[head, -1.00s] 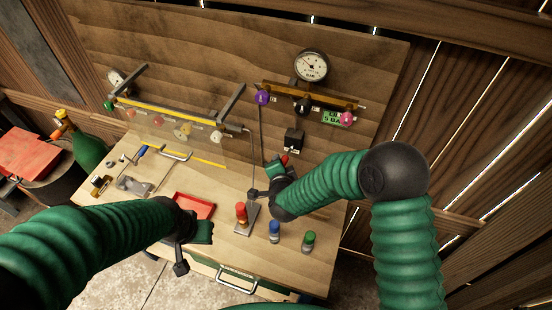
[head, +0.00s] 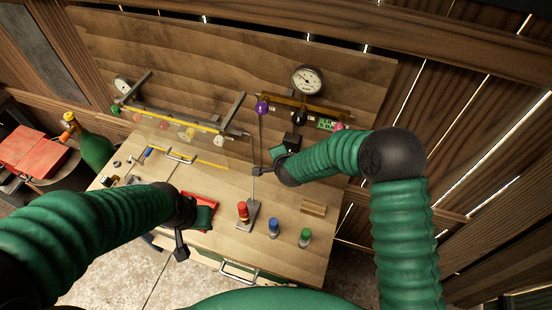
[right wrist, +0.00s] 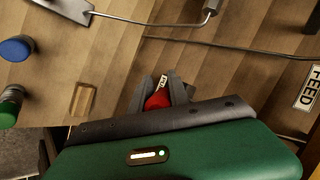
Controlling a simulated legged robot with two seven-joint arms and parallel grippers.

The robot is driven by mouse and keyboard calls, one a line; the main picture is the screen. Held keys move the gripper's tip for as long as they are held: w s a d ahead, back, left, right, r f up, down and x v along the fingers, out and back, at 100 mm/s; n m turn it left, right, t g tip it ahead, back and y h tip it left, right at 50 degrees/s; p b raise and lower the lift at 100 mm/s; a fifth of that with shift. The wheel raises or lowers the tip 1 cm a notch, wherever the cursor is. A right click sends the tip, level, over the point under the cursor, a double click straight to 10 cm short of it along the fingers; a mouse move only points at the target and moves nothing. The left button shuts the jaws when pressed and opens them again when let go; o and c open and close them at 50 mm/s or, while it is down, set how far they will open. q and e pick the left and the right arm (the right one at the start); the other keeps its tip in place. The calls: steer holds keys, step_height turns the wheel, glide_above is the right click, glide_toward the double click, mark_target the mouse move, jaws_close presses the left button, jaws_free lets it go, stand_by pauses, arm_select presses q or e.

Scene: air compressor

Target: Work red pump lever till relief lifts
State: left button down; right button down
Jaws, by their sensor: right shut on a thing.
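In the right wrist view, my right gripper (right wrist: 160,88) is shut on a red piece (right wrist: 157,99), seemingly the red pump lever's grip; a small white label shows beside it. In the head view, my right gripper (head: 259,171) is in front of the backboard, by a thin upright rod, and its hand hides the red piece. A round pressure gauge (head: 307,80) is on the board above; its reading is too small to tell. My left gripper (head: 181,248) is low over the bench front beside a red tray (head: 203,197); its jaw opening is unclear.
Red (head: 243,212), blue (head: 273,229) and green (head: 305,238) capped pieces stand along the bench front. A clear panel with a yellow rail (head: 175,120) stands at left. A green cylinder (head: 96,150) is beyond the bench.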

steer(key=shift+w+d+r, duration=0.35)
steer(key=shift+w+d, duration=0.05)
steer(key=c, duration=1.6)
jaws_free()
steer(key=o, duration=0.3)
steer(key=shift+f, duration=0.1)
steer(key=shift+o, duration=0.2)
steer(key=shift+d+f, duration=0.15)
steer(key=shift+d, duration=0.1)
steer(key=shift+s, duration=0.1)
arm_select(q)
steer(key=shift+d+f+b, duration=0.6)
steer(key=shift+f+b, duration=0.15)
steer(key=shift+b, duration=0.1)
arm_select(e)
steer(key=v, duration=1.6)
steer(key=shift+s+d, duration=0.3)
arm_select(q)
steer(key=shift+w+a, duration=0.15)
steer(key=shift+a, duration=0.1)
arm_select(e)
steer(key=shift+w+a, duration=0.15)
steer(key=shift+a, duration=0.1)
